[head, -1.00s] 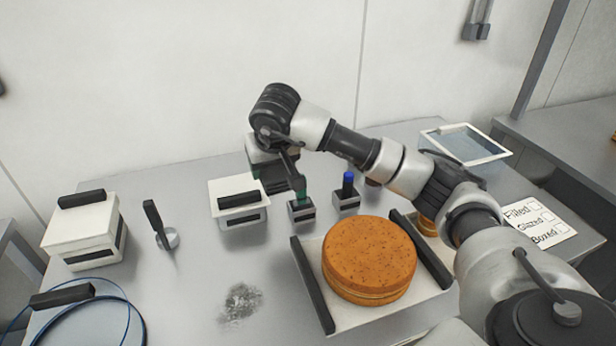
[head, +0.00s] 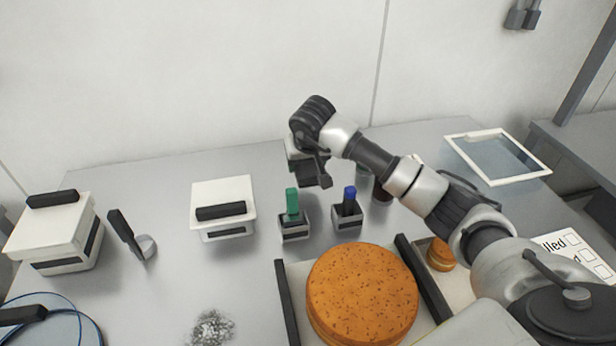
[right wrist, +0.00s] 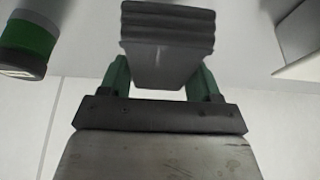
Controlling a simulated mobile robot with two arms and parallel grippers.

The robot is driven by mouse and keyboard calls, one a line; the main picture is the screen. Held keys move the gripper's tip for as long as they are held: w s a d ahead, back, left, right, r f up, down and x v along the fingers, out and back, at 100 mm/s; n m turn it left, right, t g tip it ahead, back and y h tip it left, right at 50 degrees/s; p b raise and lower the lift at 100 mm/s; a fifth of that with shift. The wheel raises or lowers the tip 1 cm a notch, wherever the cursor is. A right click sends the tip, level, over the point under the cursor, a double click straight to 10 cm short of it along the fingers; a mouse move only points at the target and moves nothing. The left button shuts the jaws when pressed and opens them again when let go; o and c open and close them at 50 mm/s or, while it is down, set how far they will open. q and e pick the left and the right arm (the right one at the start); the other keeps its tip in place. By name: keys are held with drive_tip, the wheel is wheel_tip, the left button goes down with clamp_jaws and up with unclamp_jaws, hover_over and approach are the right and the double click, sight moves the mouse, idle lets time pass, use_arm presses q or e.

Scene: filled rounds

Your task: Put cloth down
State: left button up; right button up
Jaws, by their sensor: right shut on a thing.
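My right gripper (right wrist: 163,88) is shut on a grey folded cloth (right wrist: 166,45), seen between its green fingers in the right wrist view. The cloth looks stacked in layers at its far end. In the head view the right gripper (head: 312,172) is over the back middle of the table, behind the green-handled and blue-handled tools. The cloth is not clearly seen there, and I cannot tell whether it touches the table. A grey powdery smudge (head: 212,328) lies on the front of the table. My left gripper is not in view.
The green-handled tool (head: 292,203) and blue-handled tool (head: 349,200) stand in small holders. A white lidded box (head: 222,188) is left of them. A large round cake (head: 362,295) sits in front. A white frame (head: 497,157) lies back right. The table's back left is clear.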

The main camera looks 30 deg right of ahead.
sight(306, 176)
drive_tip(key=shift+f, duration=0.55)
drive_tip(key=shift+d+f, duration=0.15)
drive_tip(key=shift+f, duration=0.15)
wheel_tip(306, 176, down, 3)
drive_tip(key=shift+p, duration=0.4)
drive_tip(key=shift+f, duration=0.3)
drive_tip(key=shift+f+b, duration=0.25)
drive_tip(key=shift+b, duration=0.05)
drive_tip(key=o, duration=0.9)
drive_tip(key=shift+r, duration=0.1)
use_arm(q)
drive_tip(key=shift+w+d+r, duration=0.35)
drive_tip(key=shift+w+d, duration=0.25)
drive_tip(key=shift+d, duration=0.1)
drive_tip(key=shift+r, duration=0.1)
use_arm(e)
drive_tip(key=shift+r, duration=0.1)
